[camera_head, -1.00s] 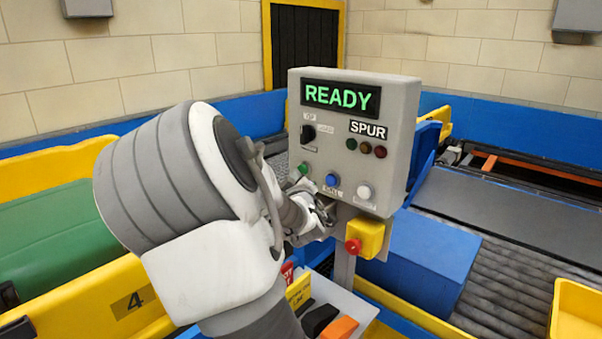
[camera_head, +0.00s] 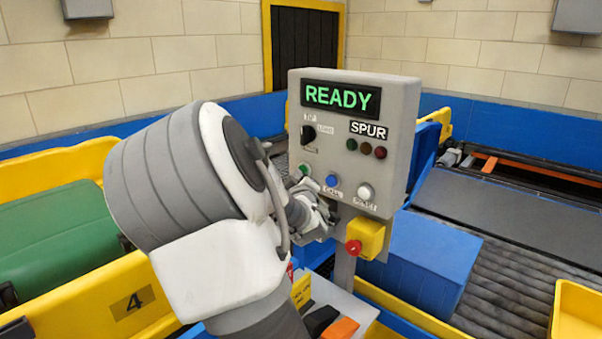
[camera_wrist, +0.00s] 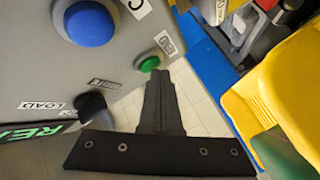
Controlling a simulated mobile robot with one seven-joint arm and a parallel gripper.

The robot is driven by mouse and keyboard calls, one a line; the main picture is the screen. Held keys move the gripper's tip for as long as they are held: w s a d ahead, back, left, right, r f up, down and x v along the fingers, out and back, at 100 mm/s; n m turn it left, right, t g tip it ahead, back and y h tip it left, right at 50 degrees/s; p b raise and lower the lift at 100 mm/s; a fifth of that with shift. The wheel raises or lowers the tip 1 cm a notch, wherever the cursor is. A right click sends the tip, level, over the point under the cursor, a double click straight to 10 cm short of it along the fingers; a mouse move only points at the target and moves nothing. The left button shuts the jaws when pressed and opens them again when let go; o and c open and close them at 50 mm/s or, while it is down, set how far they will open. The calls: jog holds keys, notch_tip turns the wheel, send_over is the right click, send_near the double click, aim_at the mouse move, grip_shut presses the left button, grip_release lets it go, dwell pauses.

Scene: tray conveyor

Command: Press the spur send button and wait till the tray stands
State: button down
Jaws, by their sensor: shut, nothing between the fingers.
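The grey control box (camera_head: 398,115) carries a SPUR label and a display (camera_head: 341,97) reading READY in green. In the head view my gripper (camera_head: 318,200) is in front of the box's lower left. Which tray belongs to the spur is unclear; part of a yellow tray (camera_head: 580,310) shows at the lower right.
A blue button (camera_head: 332,180), a white button (camera_head: 365,191) and a black selector knob (camera_head: 308,134) share the panel. A red emergency knob on a yellow housing (camera_head: 366,238) juts out below. A roller conveyor (camera_head: 500,275) runs at the right, beside a blue box (camera_head: 425,255).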

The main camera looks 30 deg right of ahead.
jog(key=shift+d, duration=0.15)
dwell(0.5)
jog(key=shift+s+a, duration=0.3)
jog(key=shift+a, duration=0.55)
